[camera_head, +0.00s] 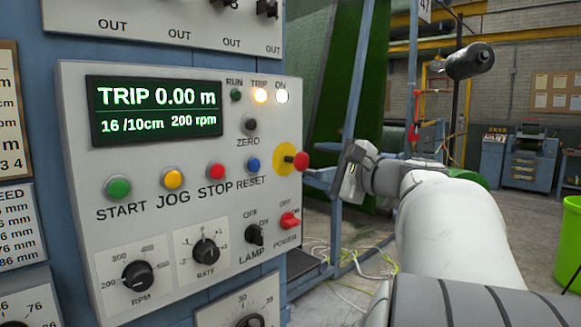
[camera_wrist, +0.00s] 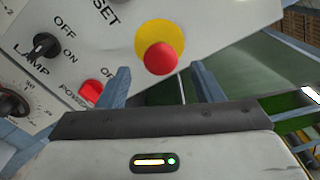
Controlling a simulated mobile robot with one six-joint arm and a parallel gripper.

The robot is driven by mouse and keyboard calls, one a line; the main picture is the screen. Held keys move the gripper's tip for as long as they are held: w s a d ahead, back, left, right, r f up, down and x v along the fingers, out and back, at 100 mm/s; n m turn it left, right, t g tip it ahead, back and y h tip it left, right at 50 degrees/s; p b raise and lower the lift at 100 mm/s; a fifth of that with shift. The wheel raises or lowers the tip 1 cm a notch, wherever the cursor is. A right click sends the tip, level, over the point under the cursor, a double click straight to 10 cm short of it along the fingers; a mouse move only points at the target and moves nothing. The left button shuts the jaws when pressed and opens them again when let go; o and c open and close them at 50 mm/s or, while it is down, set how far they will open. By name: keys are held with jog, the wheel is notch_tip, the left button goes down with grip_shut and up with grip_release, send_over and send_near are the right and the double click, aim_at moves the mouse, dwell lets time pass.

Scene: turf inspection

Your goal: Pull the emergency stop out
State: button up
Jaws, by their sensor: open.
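The emergency stop is a red mushroom button (camera_head: 301,161) on a yellow round backing (camera_head: 284,159) at the right edge of the grey control panel (camera_head: 150,258). In the wrist view the red button (camera_wrist: 161,58) stands in front of the yellow disc (camera_wrist: 150,38), just beyond the fingertips. My gripper (camera_head: 330,176) is to the right of the button in the head view. In the wrist view my gripper (camera_wrist: 161,76) has its two blue-grey fingers apart, one to each side below the button. It is open and holds nothing.
The red power switch (camera_head: 290,220) and the black lamp switch (camera_head: 254,235) sit below the button. A green bin (camera_head: 570,240) stands far right. Loose cables lie on the floor.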

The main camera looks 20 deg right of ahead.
jog(key=v, duration=0.2)
jog(key=shift+s, duration=0.25)
jog(key=s+a+f+n+g, duration=0.2)
jog(key=a+f+n+g, duration=0.2)
jog(key=a+f, duration=0.45)
jog(key=s+a+f+n+g, duration=0.25)
jog(key=a+f+g, duration=0.35)
jog(key=f, duration=0.4)
jog(key=s+a+f+n+g+h, duration=0.2)
jog(key=s+f+n+h, duration=0.1)
jog(key=s+f+n, duration=0.3)
jog(key=s+a+f+n+g+h, duration=0.2)
jog(key=s+f+n, duration=0.4)
jog(key=f, duration=0.4)
jog(key=shift+s+a+f+n+h+p, duration=0.25)
jog(key=shift+s+a+n+h+p, duration=0.15)
jog(key=shift+h, duration=0.2)
jog(key=shift+c, duration=0.4)
